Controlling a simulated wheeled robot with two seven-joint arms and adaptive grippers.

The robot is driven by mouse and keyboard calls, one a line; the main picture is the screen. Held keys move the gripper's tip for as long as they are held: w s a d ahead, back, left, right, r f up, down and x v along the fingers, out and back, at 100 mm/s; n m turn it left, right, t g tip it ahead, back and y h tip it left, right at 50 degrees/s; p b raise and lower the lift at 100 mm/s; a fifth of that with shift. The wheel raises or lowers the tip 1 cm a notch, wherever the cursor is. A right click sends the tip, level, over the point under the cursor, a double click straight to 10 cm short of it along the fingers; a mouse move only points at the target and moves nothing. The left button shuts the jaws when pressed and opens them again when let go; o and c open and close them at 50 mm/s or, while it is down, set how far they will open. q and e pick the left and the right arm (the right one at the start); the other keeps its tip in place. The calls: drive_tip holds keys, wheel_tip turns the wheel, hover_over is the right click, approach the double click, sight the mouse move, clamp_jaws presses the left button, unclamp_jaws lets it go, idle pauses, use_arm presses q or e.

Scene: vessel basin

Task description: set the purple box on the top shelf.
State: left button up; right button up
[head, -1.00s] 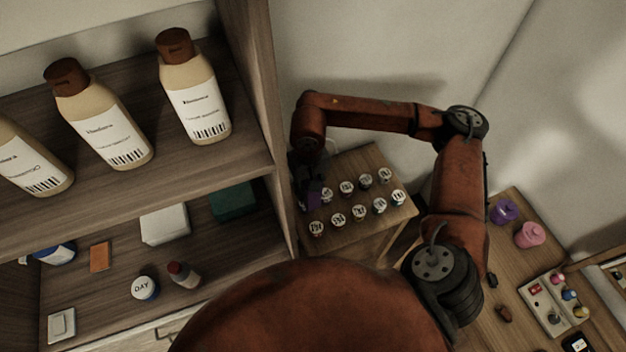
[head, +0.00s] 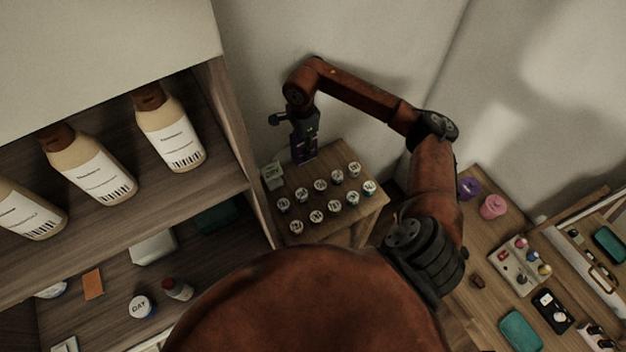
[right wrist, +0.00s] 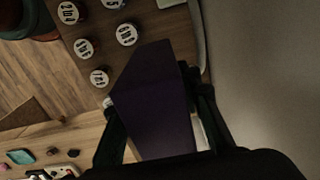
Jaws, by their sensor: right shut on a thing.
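My right gripper (head: 303,150) is shut on the purple box (head: 304,157) and holds it above the back left part of the small table with the jars. In the right wrist view the box (right wrist: 155,100) looks dark purple and sits between the two fingers (right wrist: 160,125). The shelf unit stands at left, to the left of my right gripper. Its upper visible shelf (head: 190,200) bears tan bottles (head: 170,135) with brown caps. My left gripper is not in view.
Several small labelled jars (head: 320,185) and a pale box (head: 272,176) stand on the small table (head: 345,222). The lower shelf holds an orange card (head: 93,284), a DAY jar (head: 142,306) and a small bottle (head: 178,289). A purple jar (head: 468,188) and a pink jar (head: 493,207) stand at right.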

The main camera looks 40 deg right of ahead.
wheel_tip(320, 180, down, 15)
drive_tip(key=p, duration=0.3)
drive_tip(key=shift+f, duration=0.45)
drive_tip(key=shift+f+b, duration=0.2)
drive_tip(key=shift+b, duration=0.1)
drive_tip(key=o, duration=0.9)
drive_tip(key=shift+o, duration=0.5)
drive_tip(key=shift+r, duration=0.1)
